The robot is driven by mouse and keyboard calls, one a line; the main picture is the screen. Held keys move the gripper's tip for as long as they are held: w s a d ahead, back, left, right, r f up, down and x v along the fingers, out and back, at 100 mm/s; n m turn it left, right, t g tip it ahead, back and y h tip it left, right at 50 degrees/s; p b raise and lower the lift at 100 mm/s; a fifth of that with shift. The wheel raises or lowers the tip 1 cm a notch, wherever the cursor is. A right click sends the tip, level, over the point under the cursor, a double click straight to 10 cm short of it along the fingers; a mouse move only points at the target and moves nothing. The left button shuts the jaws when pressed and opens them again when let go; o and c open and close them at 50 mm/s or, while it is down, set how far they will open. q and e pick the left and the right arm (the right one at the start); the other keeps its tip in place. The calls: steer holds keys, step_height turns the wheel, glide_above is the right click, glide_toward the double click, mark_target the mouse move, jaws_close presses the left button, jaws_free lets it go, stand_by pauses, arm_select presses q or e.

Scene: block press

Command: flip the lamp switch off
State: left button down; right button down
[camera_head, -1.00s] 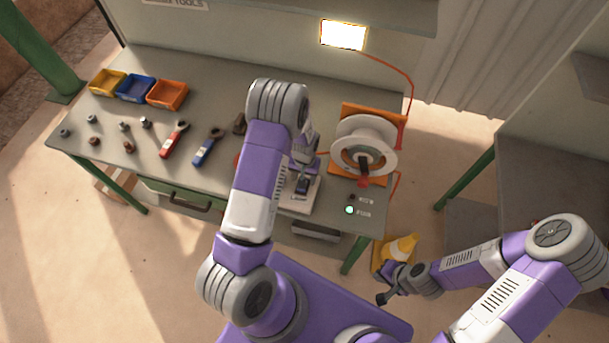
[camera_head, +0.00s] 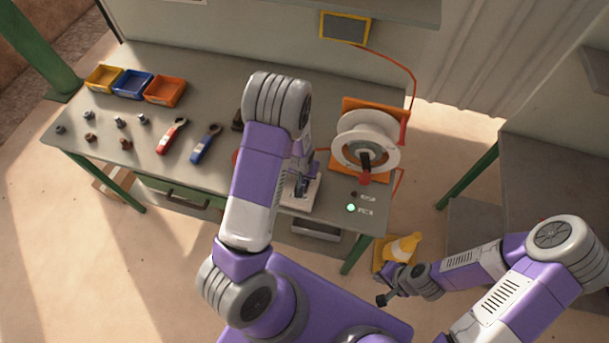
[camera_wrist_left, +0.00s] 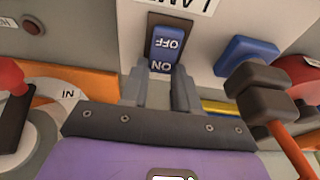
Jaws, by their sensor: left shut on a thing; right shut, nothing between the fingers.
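The lamp switch (camera_wrist_left: 168,45) is a blue rocker marked OFF and ON, in a dark frame on a pale plate in the left wrist view. My left gripper (camera_wrist_left: 161,75) is at the ON end, its fingertips on either side of the rocker and shut on it. In the head view my left gripper (camera_head: 301,187) is partly hidden by my arm, over the switch plate (camera_head: 302,202). The lamp (camera_head: 344,28), a yellow-framed panel on the back wall, is dark. My right gripper (camera_head: 383,299) is shut and empty, low in front of the bench.
A cable reel (camera_head: 365,143) with an orange backing stands right of the switch. A green light (camera_head: 351,208) glows on the bench front. Pliers, bolts and bins (camera_head: 165,91) lie on the left. A yellow cone (camera_head: 404,247) stands near my right gripper.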

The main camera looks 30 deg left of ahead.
arm_select(q)
steer(key=shift+s, duration=0.1)
stand_by(0.3)
steer(key=c, duration=0.8)
jaws_free()
steer(key=shift+t, duration=0.3)
steer(key=shift+c, duration=0.2)
steer(key=shift+r, duration=0.1)
steer(key=v, duration=0.7)
steer(key=shift+d+r+p, duration=0.1)
steer(key=shift+r+p, duration=0.15)
steer(key=shift+p, duration=0.1)
steer(key=shift+s, duration=0.1)
steer(key=shift+f, duration=0.1)
